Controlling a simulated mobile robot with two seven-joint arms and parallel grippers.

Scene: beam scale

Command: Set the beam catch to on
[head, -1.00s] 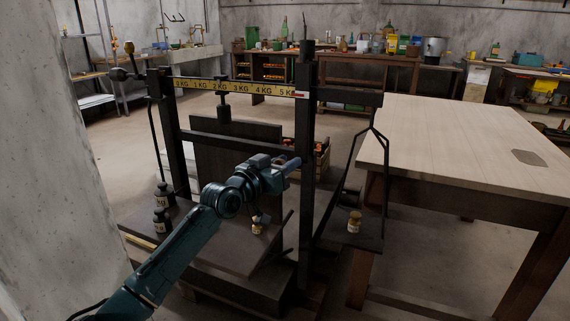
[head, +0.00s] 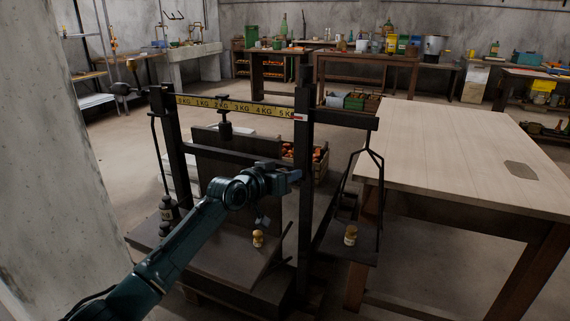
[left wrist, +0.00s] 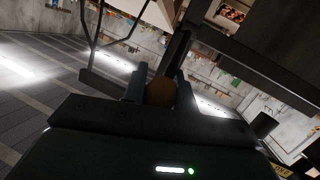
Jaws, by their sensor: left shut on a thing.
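The beam scale stands in the middle of the head view, with a yellow marked beam (head: 245,108) between two dark posts. A small sliding weight (head: 225,130) hangs under the beam. My left gripper (head: 294,176) is beside the right post (head: 304,215), below the beam. In the left wrist view, the jaws (left wrist: 160,92) are shut on a brown rounded knob (left wrist: 160,90), which seems to belong to the beam catch. A dark bar shows behind it. The catch's setting is hidden. My right gripper is not in view.
Dark weights (head: 168,208) stand at left. A wooden table (head: 450,150) is close on the right, a wall (head: 50,160) on the left.

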